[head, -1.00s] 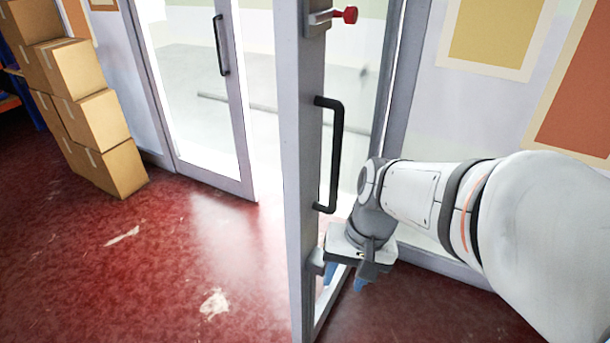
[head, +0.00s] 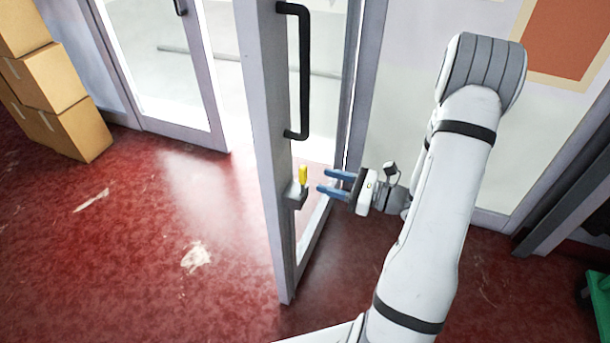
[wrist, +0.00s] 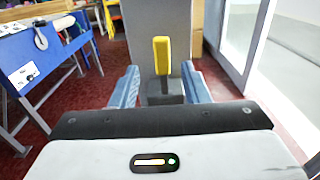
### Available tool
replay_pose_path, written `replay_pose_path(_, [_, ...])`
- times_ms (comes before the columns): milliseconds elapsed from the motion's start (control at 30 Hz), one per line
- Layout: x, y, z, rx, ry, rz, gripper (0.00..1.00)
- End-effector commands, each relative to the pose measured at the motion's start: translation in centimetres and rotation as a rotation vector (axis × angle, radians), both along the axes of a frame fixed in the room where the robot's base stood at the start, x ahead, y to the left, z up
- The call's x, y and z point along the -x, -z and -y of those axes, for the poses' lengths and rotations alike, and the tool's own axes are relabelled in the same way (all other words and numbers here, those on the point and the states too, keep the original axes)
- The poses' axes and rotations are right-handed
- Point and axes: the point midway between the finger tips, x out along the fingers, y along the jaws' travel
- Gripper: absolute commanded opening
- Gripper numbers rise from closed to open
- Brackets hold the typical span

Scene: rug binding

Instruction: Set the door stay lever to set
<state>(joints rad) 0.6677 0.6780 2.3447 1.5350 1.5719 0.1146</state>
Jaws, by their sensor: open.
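The door stay lever (head: 303,174) is a short yellow handle standing upright on a small grey block (head: 297,194), low on the near edge of the open glass door (head: 267,150). My gripper (head: 325,182) is open just to the right of the lever, its blue fingers pointing at it and apart from it. In the wrist view the yellow lever (wrist: 162,56) stands upright ahead, between the two blue fingers in the picture. My gripper (wrist: 161,88) is empty there. The far side of the lever is hidden.
A black pull handle (head: 305,70) is on the door above the lever. A second glass door (head: 222,140) stands behind. Stacked cardboard boxes (head: 55,85) are at the left. In the wrist view a blue bench (wrist: 40,55) is at the left. The red floor is mostly clear.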

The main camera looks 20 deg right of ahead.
Motion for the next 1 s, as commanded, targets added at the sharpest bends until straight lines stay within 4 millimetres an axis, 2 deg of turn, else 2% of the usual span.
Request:
replay_pose_path(167, [-1.1, 0.1, -1.2, -0.008, 0.007, -0.002, 0.42])
replay_pose_path(533, [-4.1, 0.1, -5.3, -0.006, 0.006, -0.001, 0.42])
replay_pose_path(933, [-4.7, 0.1, -6.0, -0.005, 0.009, -0.001, 0.42])
replay_pose_path(1000, [-4.7, 0.1, -6.0, -0.005, 0.009, -0.001, 0.38])
